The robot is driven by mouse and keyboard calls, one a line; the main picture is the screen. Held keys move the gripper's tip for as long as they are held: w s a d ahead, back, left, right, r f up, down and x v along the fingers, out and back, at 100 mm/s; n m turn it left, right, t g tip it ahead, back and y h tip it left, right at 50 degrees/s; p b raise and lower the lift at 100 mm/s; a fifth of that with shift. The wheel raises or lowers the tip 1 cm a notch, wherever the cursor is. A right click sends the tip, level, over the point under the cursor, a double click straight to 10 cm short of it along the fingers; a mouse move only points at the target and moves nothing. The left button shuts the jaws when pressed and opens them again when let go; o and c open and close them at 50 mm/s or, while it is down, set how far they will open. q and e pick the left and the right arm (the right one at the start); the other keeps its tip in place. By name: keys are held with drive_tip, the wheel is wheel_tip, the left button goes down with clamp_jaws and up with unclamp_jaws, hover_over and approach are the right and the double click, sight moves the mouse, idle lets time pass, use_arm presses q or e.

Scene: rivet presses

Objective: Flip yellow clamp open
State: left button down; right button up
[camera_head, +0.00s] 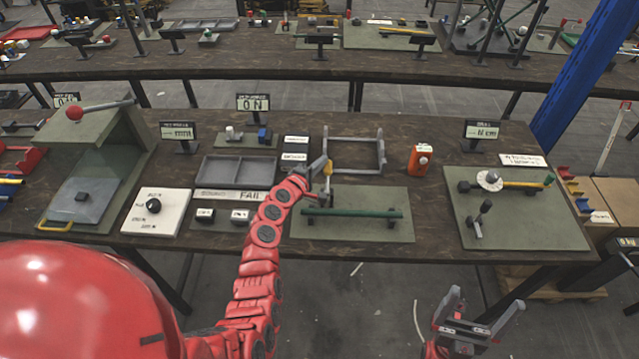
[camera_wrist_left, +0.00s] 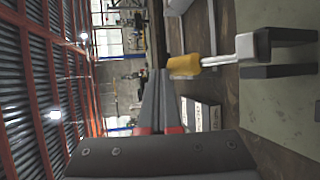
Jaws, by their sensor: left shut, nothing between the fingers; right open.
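The yellow clamp handle (camera_head: 327,184) stands at the left end of a green bar (camera_head: 355,213) on the middle green plate (camera_head: 397,234). In the left wrist view the yellow handle (camera_wrist_left: 184,65) is on a silver lever (camera_wrist_left: 222,58) that runs to a dark grey block. My left gripper (camera_head: 321,165) is shut and empty, its fingertips close beside the handle. In the wrist view its fingers (camera_wrist_left: 160,80) end just beside the yellow tip; I cannot tell whether they touch. My right gripper (camera_head: 483,304) is open and empty, in front of the table.
A grey frame (camera_head: 354,168) stands behind the plate, with an orange bottle (camera_head: 420,160) to its right. Another green plate (camera_head: 520,235) with a clamp lies to the right.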

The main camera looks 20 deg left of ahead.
use_arm(q)
drive_tip(key=shift+w+a+f+g, duration=0.2)
drive_tip(key=shift+w+f+g, duration=0.2)
drive_tip(key=shift+w+f, duration=0.3)
idle(0.4)
